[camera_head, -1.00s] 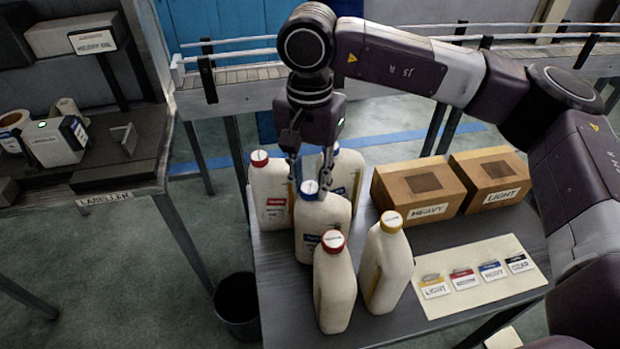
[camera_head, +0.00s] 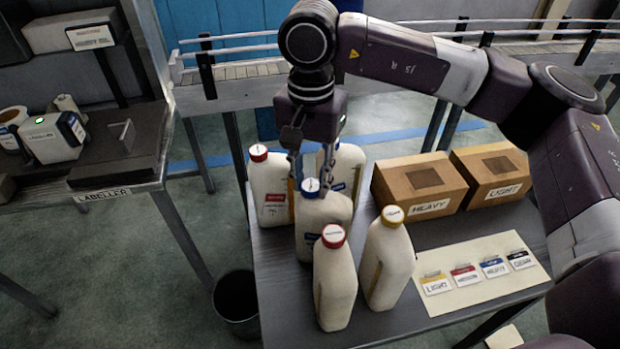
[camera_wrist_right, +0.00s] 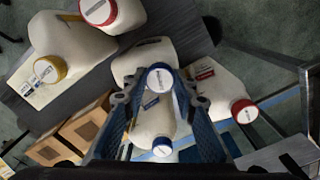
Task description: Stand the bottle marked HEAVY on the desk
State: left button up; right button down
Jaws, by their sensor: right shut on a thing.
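A white bottle with a blue cap and a blue-marked label (camera_head: 321,220) is upright among other bottles on the desk (camera_head: 278,290). My right gripper (camera_head: 311,182) comes down from above and is shut on this bottle at its blue cap and neck. The right wrist view shows the cap (camera_wrist_right: 160,77) between the fingertips. The lettering on its label is too small to read. The bottle's lower part is partly hidden by a red-capped bottle, so I cannot tell whether its base touches the desk. My left gripper is not in view.
A second blue-capped bottle (camera_head: 348,172) stands behind. Red-capped bottles stand at left (camera_head: 271,195) and in front (camera_head: 335,285), a yellow-capped bottle (camera_head: 387,262) at right. Boxes HEAVY (camera_head: 430,204) and LIGHT (camera_head: 500,188) and a label sheet (camera_head: 470,295) occupy the desk's right side.

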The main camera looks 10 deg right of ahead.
jog(key=shift+f+b, duration=0.1)
jog(key=shift+b, duration=0.3)
dwell(0.8)
jog(key=c, duration=0.9)
grip_release()
jog(key=shift+f, duration=0.1)
jog(key=shift+r+p, duration=1.85)
jog(key=shift+r, duration=1.7)
